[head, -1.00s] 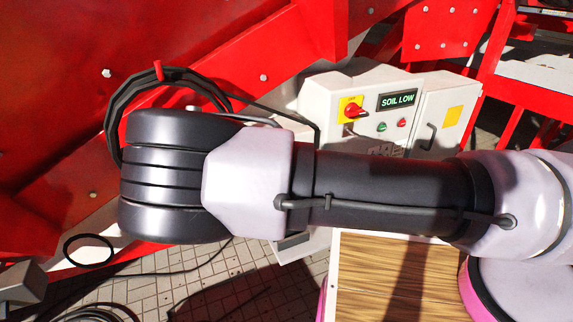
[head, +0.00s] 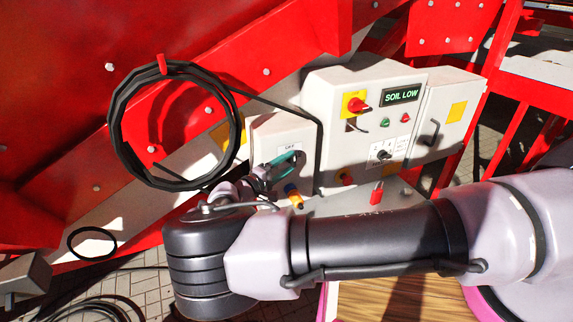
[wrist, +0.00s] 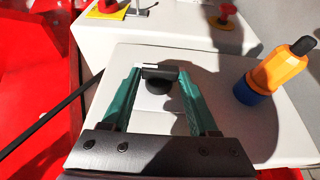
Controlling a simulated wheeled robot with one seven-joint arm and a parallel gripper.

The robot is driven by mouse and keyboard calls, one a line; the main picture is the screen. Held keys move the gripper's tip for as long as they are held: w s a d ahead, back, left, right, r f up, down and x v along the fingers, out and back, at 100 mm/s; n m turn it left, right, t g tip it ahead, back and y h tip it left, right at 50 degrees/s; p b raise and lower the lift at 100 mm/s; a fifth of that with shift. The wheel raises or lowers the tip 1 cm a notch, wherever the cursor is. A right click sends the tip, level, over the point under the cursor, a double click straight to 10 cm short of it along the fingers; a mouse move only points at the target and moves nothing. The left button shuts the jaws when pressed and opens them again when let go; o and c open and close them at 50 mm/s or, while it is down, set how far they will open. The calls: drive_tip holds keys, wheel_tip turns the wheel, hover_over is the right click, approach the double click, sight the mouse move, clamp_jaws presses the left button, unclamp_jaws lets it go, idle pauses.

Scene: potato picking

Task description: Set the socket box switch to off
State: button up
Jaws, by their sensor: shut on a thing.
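The socket box (head: 268,132) is a small pale box left of the larger control cabinet in the head view. Its face (wrist: 250,135) fills the middle of the wrist view. My gripper (head: 294,157) has teal fingers and reaches the upper part of the box. In the wrist view my gripper (wrist: 160,70) is shut on the dark switch handle (wrist: 160,73), with a fingertip at each end. The switch's markings are too small or hidden to read its setting. An orange and blue plug (wrist: 275,75) sits right of the switch; it also shows in the head view (head: 293,196).
The control cabinet (head: 330,90) bears a red and yellow rotary switch (head: 357,104), a "SOIL LOW" display (head: 401,95) and several buttons. A black cable coil (head: 117,140) hangs close to my gripper's left. Red machine framing (head: 60,180) stands behind.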

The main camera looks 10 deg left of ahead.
drive_tip(key=shift+d, duration=0.1)
drive_tip(key=o, duration=1.4)
drive_tip(key=v, duration=1)
drive_tip(key=shift+s+a, duration=0.25)
drive_tip(key=shift+s, duration=0.05)
